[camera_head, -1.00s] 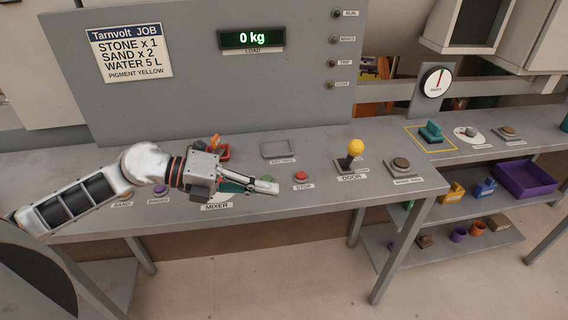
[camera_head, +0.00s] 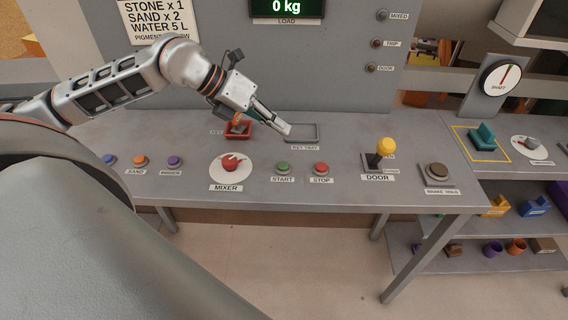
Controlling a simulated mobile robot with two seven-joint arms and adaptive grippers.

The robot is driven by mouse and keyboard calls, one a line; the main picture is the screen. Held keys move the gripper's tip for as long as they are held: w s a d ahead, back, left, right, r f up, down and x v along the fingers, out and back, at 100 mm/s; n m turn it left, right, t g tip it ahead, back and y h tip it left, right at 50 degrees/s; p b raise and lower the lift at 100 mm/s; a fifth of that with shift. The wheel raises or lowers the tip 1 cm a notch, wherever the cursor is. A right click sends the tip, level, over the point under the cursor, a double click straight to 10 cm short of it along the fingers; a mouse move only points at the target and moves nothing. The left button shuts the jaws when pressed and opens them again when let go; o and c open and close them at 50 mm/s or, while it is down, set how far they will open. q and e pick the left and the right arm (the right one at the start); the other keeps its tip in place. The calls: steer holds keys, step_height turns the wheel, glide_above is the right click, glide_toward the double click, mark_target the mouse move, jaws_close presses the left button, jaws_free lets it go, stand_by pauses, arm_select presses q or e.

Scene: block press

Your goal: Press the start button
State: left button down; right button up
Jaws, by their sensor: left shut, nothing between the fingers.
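The green start button (camera_head: 283,167) sits on the grey console, above its START label, between the mixer dial and the red stop button (camera_head: 320,168). Nothing covers it. My left gripper (camera_head: 284,130) is shut and empty. It is above and behind the start button in the picture, beside the key tray, and apart from the button. My right gripper is not in view.
The mixer dial (camera_head: 230,165) with its red knob is left of the start button. A red key holder (camera_head: 238,130) is behind it, and a key tray (camera_head: 302,133) lies behind the stop button. The yellow-topped door lever (camera_head: 386,147) stands to the right.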

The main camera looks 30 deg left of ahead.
arm_select(q)
steer(key=b, duration=0.3)
glide_above(280, 165)
step_height(280, 165, down, 7)
steer(key=shift+r, duration=0.1)
steer(key=shift+f+b, duration=0.65)
steer(key=shift+f, duration=0.35)
steer(key=shift+f, duration=0.1)
stand_by(0.5)
steer(key=shift+f+b, duration=0.3)
steer(key=shift+f, duration=0.05)
